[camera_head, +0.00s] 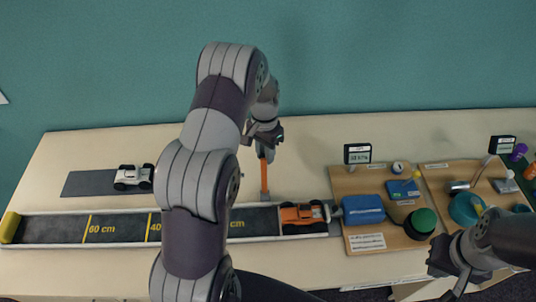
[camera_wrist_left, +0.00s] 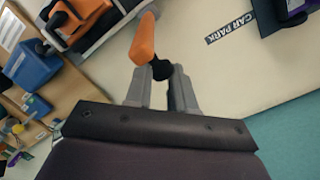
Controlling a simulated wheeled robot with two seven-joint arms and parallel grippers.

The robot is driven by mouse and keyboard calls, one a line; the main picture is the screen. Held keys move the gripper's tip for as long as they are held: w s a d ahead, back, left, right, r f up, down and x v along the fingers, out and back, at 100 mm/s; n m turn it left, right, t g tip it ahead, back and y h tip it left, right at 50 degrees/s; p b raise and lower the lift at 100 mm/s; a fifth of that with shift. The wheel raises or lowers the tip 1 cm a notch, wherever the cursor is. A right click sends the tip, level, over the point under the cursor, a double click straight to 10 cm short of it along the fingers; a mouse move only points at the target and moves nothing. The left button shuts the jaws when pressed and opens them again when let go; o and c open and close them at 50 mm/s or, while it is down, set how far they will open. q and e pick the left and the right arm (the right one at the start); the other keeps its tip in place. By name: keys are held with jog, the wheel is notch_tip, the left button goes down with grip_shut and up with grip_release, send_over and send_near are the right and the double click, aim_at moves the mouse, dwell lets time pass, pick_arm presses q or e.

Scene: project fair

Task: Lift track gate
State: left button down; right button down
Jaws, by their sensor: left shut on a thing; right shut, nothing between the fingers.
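The track gate (camera_head: 264,178) is an orange bar reaching from my left gripper towards the track's far edge, just left of the orange car. It also shows in the left wrist view (camera_wrist_left: 143,42). My left gripper (camera_head: 266,153) is shut on the gate's dark end, seen between the fingertips in the wrist view (camera_wrist_left: 161,72). The orange car (camera_head: 298,214) stands on the dark track (camera_head: 110,228) at its right end. My right gripper (camera_head: 455,278) is shut and empty at the lower right. My left arm hides the middle of the track.
A white car (camera_head: 128,176) stands on a grey mat (camera_head: 88,184) at the left, behind the track. A blue box (camera_head: 363,209) and a green button (camera_head: 421,222) sit on a wooden board (camera_head: 347,184) right of the track. The tabletop behind the track is mostly clear.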

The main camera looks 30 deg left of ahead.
pick_arm(q)
jog(key=shift+s+a+f, duration=0.2)
jog(key=shift+s+f, duration=0.05)
jog(key=shift+f, duration=0.25)
pick_arm(e)
jog(key=shift+f, duration=0.1)
pick_arm(q)
jog(key=c, duration=1.3)
grip_release()
jog(key=o, duration=0.4)
jog(key=shift+w+a, duration=0.1)
jog(key=shift+a, duration=0.15)
jog(key=shift+c, duration=0.2)
jog(key=shift+w+a+r, duration=0.1)
jog(key=shift+w+r, duration=0.05)
jog(key=shift+w, duration=0.2)
pick_arm(e)
jog(key=shift+w+a, duration=0.25)
jog(key=shift+a, duration=0.25)
pick_arm(q)
jog(key=shift+a, duration=0.1)
pick_arm(e)
jog(key=shift+a, duration=0.1)
